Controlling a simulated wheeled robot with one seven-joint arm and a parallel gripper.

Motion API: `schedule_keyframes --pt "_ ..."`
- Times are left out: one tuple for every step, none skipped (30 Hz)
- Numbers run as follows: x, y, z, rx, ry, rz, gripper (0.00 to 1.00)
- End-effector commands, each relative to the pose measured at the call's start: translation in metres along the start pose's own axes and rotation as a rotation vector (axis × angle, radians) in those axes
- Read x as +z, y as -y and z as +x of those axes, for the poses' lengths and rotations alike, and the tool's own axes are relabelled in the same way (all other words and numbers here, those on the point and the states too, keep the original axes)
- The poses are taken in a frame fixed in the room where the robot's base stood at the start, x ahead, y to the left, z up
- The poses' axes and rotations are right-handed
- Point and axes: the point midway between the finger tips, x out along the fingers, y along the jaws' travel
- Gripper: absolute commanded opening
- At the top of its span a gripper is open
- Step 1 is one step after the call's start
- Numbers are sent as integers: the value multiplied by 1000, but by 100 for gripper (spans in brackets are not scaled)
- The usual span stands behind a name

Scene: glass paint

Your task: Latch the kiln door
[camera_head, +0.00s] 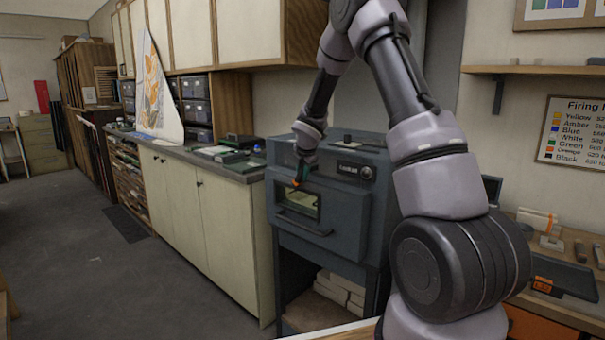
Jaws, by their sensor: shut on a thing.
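The blue-grey kiln (372,170) stands against the back wall, with a dial and a label on its upper front. Its door (345,225) has a small window and a bar handle (303,225) below it. The door looks upright against the kiln body; a small gap cannot be ruled out. My gripper (298,182) is at the door's upper left, above the window. It is shut on a small orange-red piece there, which looks like the door latch. The fingers and wrist hide most of that piece, so its exact position is unclear.
A counter (215,163) with glass sheets and trays stands left of the kiln. White bricks (340,290) lie on a shelf below it. A workbench (575,250) with tools is at the right. The floor (120,270) at the left is mostly clear.

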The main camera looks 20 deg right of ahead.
Motion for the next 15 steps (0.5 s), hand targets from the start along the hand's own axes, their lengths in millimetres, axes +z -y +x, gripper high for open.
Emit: schedule_keyframes --pt "4 -1 0 -28 1 -7 0" --pt "3 -2 0 -49 1 -17 0" --pt "2 -1 1 -77 0 -28 0" --pt "2 -2 1 -98 0 -37 0" --pt "2 -2 1 -118 0 -47 0" --pt "2 -2 1 -146 0 -59 0" --pt "1 -2 1 -166 0 -68 0" --pt "1 -2 1 -189 0 -77 0" --pt "0 -2 1 -217 -2 -90 0" --pt "0 -3 1 -239 -1 -99 0" --pt "0 -2 1 -261 -1 -109 0" --pt "0 -3 1 -288 -1 -121 0" --pt "-1 -2 1 -308 -1 -129 0" --pt "0 -2 1 -326 -1 -137 0" --pt "-1 -2 1 -350 -1 -146 0"
